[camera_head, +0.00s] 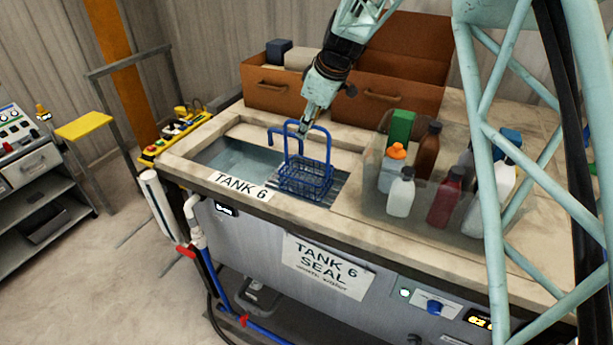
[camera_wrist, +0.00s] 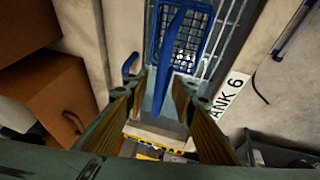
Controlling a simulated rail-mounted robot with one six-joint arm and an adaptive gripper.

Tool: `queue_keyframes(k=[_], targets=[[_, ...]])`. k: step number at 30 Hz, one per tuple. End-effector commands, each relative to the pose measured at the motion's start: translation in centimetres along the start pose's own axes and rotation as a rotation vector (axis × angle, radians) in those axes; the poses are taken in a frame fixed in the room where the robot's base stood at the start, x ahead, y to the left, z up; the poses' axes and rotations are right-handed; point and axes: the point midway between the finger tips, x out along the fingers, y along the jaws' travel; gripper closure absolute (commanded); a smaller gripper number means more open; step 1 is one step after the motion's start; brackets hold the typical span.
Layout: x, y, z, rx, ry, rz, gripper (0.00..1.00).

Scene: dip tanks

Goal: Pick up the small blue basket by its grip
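The small blue basket (camera_head: 305,184) is a wire mesh basket that stands upright on a metal grate beside the tank water. My gripper (camera_head: 303,131) points down at the top of this frame. In the wrist view the basket's mesh (camera_wrist: 180,52) is at the top, and a long blue bar (camera_wrist: 170,62) runs down between the fingertips. My gripper (camera_wrist: 160,88) has its fingers apart there, with no clear contact on the bar. Its far side is hidden in the head view.
Tank 6 (camera_head: 221,180) lies left of the basket. A clear bin (camera_head: 375,208) of several bottles stands to the right. Brown drawer boxes (camera_head: 400,97) line the back of the counter. A yellow-edged control panel (camera_head: 176,137) is at the left end.

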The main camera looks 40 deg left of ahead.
Motion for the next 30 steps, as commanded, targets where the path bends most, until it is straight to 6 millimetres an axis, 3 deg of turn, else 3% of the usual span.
queue_keyframes(k=[11,19,30], targets=[[0.01,0.0,0.0,0.0,0.0,0.0,0.77],[0.02,-0.01,0.01,0.0,0.0,0.0,1.0],[-0.02,0.01,-0.02,0.0,0.0,0.0,1.0]])
